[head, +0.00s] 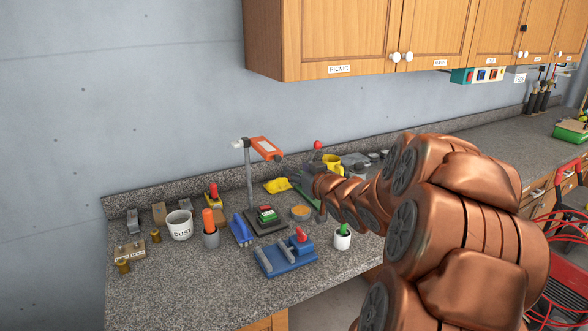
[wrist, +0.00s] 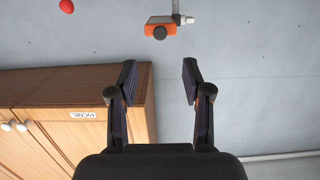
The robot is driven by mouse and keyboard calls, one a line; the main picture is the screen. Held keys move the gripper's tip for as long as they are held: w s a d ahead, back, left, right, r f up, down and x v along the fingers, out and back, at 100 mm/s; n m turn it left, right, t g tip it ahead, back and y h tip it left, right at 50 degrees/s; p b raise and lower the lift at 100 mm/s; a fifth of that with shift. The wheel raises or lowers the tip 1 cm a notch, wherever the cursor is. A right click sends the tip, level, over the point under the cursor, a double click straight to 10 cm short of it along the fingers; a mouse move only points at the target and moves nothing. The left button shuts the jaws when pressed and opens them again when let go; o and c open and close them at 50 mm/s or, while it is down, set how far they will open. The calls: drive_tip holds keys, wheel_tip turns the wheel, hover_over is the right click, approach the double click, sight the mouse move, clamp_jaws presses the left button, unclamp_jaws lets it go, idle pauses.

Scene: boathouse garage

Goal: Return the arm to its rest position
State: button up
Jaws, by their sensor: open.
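My arm (head: 455,230) is copper-coloured and reaches from the right side of the head view leftward over the counter. Its far end is near the middle of the counter, and my gripper is hard to make out there. In the wrist view my gripper (wrist: 159,70) is open, with two dark fingers spread apart and nothing between them. The wrist view appears upside down. Beyond the fingers are the grey wall, the wooden cabinet (wrist: 60,115) and an orange device (wrist: 163,27) on a stand.
The granite counter (head: 150,295) holds a white cup (head: 180,225), a blue tool (head: 285,257), a small white pot (head: 342,240) and the orange device's stand (head: 249,180). Wall cabinets (head: 345,40) hang above the arm. Red cables lie at the lower right.

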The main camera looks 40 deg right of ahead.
drive_tip(key=shift+s, duration=0.15)
idle(0.5)
drive_tip(key=s+a+f+g, duration=0.9)
drive_tip(key=a+f, duration=0.1)
drive_tip(key=a, duration=0.3)
drive_tip(key=s+a+f+n+g+y, duration=0.1)
drive_tip(key=s+a+g, duration=0.3)
drive_tip(key=s+a, duration=0.5)
drive_tip(key=s+a+f+n+g+y, duration=0.1)
drive_tip(key=s+a+g, duration=0.3)
drive_tip(key=s+a, duration=0.5)
drive_tip(key=s+y, duration=0.1)
drive_tip(key=s, duration=0.6)
drive_tip(key=shift+s+a+f+g, duration=0.2)
drive_tip(key=shift+a+f+g, duration=0.05)
drive_tip(key=shift+a+g, duration=0.15)
drive_tip(key=shift+d, duration=0.15)
